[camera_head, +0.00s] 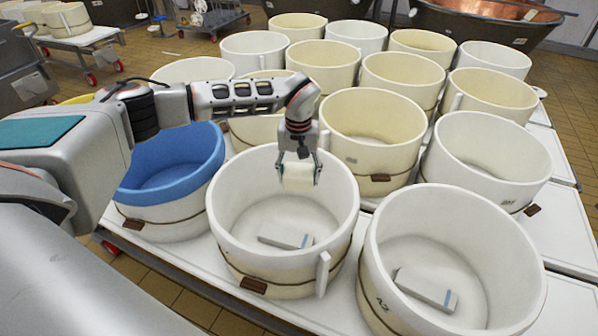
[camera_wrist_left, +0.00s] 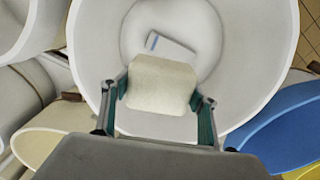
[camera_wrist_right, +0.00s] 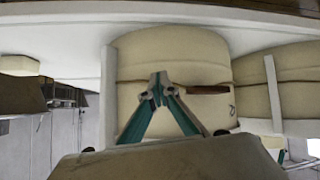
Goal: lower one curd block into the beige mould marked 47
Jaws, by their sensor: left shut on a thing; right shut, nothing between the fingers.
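My left gripper (camera_head: 299,180) is shut on a pale cream curd block (camera_head: 297,172). It holds the block over the opening of the white front-middle mould (camera_head: 334,245), near its far inner wall. In the left wrist view the block (camera_wrist_left: 160,84) sits between the two fingers, above that mould's floor. A beige mould (camera_head: 372,125) stands just behind, with a small mark on its side too small to read. Other beige moulds stand farther back, and I cannot make out a 47 on them. My right gripper (camera_wrist_right: 160,90) is shut and empty, beside the outside of a cream mould (camera_wrist_right: 170,55).
Flat pale pieces with a blue stripe lie in the front-middle mould (camera_head: 287,238) and the front-right mould (camera_head: 427,289). A blue-rimmed mould (camera_head: 172,165) stands at left. Several moulds crowd the white table (camera_head: 520,232). Copper vats (camera_head: 480,18) stand behind.

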